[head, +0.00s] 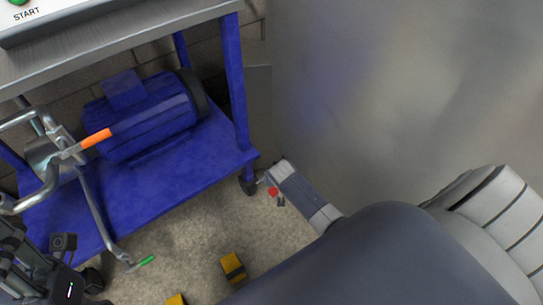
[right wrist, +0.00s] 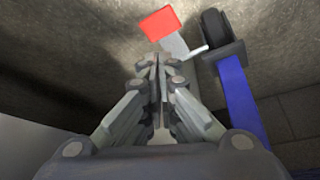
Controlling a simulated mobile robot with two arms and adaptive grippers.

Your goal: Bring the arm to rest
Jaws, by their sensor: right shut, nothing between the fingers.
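My right gripper (right wrist: 158,64) is shut and empty in the right wrist view, its fingertips together over the grey floor. I cannot make out its fingers in the head view, where my right arm's large dark and pale links fill the lower right. At the left edge of the head view, dark parts of my left arm show low in the picture. The state of the left fingers cannot be made out there.
A blue stand (head: 165,190) carries a blue motor (head: 150,115). Its caster (right wrist: 222,38) and a red piece (right wrist: 158,23) on a grey stem lie just beyond my right fingertips. A steel tank wall (head: 400,80) fills the right. Yellow blocks (head: 233,268) are on the floor.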

